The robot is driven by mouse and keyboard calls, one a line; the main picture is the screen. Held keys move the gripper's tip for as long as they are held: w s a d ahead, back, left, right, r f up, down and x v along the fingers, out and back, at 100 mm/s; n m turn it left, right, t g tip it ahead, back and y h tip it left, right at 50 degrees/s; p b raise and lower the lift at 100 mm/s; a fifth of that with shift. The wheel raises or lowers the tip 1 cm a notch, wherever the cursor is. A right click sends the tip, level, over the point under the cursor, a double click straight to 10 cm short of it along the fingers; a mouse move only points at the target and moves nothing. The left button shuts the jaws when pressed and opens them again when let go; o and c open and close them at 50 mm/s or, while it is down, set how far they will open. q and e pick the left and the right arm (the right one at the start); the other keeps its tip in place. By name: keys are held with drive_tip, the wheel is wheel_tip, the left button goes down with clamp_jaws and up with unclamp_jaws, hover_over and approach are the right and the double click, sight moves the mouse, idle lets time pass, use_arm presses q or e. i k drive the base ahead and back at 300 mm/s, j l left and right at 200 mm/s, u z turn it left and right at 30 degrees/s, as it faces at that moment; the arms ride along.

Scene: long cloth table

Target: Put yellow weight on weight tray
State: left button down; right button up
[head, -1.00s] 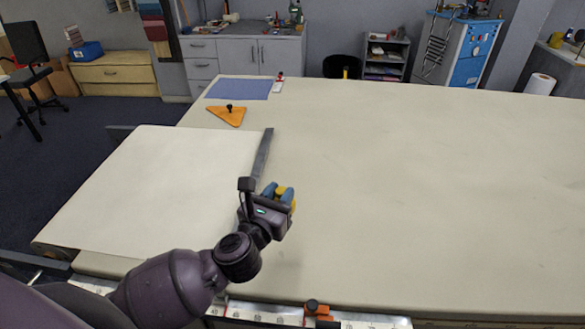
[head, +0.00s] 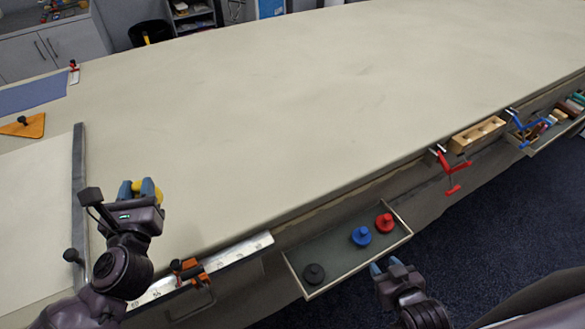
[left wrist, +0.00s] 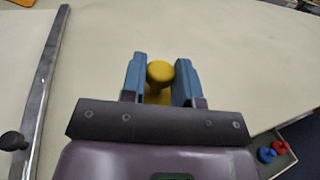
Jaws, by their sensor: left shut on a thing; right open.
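My left gripper (head: 137,190) is shut on the yellow weight (head: 136,185) over the near left part of the cloth table. In the left wrist view the yellow weight (left wrist: 160,74) shows its round knob between the blue fingers of my left gripper (left wrist: 161,82). The weight tray (head: 337,262) hangs off the table's near edge, right of my left gripper. It holds a black weight (head: 314,273), a blue weight (head: 361,236) and a red weight (head: 384,222). My right gripper (head: 386,268) is open and empty just below the tray's near right side.
A metal ruler (head: 220,259) and an orange clamp (head: 187,270) sit on the near edge, between my left gripper and the tray. A red clamp (head: 448,170), a wooden block (head: 477,134) and a tool tray (head: 540,135) are farther right. The table's middle is clear.

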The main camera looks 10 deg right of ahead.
sight(341, 261)
drive_tip(key=k+l, duration=0.1)
drive_tip(key=l, duration=0.35)
drive_tip(key=k+l, duration=0.1)
drive_tip(key=l, duration=0.35)
drive_tip(key=k+l, duration=0.15)
drive_tip(key=l, duration=0.3)
drive_tip(key=k+l, duration=0.1)
drive_tip(key=l, duration=0.35)
drive_tip(key=k+l+u, duration=0.1)
drive_tip(key=l, duration=0.35)
drive_tip(key=k+l, duration=0.1)
drive_tip(key=l, duration=0.3)
drive_tip(key=k+l, duration=0.15)
drive_tip(key=l, duration=0.3)
drive_tip(key=k+l, duration=0.15)
drive_tip(key=l, duration=0.3)
